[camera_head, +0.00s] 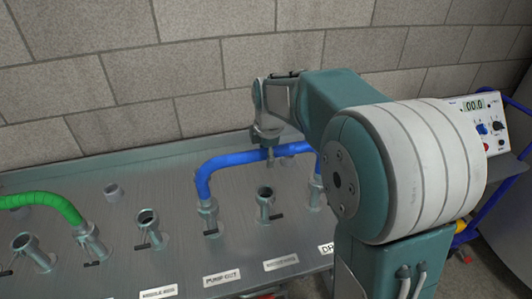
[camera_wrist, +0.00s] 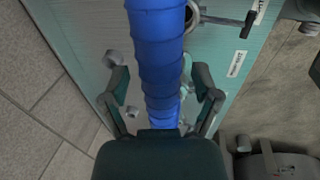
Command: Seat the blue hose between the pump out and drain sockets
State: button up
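The blue hose (camera_head: 232,160) arches above the steel bench in the head view. Its left end stands in the pump out socket (camera_head: 209,222), behind the PUMP OUT label. Its right end comes down at the drain socket (camera_head: 315,197), behind the partly covered label starting "DR"; my arm hides part of this end. I cannot tell how deep either end sits. My gripper (camera_head: 268,143) is over the middle of the hose. In the wrist view the blue hose (camera_wrist: 160,50) runs between the fingers of my gripper (camera_wrist: 162,92), with a gap visible on both sides.
An empty socket (camera_head: 265,197) with a side handle stands between the two hose ends. A green hose (camera_head: 45,199) and more empty sockets (camera_head: 148,222) are on the left. A block wall (camera_head: 170,80) rises behind the bench. A control box (camera_head: 483,118) stands at the right.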

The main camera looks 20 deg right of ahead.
jog(key=shift+f, duration=0.1)
jog(key=v, duration=1.1)
jog(key=s+f+m+t, duration=0.1)
jog(key=s+f+m, duration=0.1)
jog(key=s+m, duration=0.7)
jog(key=s+a+f+m+t, duration=0.1)
jog(key=s+f+m+t, duration=0.1)
jog(key=s+m, duration=0.7)
jog(key=s+f, duration=0.1)
jog(key=s, duration=0.5)
jog(key=shift+f, duration=0.3)
jog(key=shift+w+a, duration=0.1)
dwell(0.6)
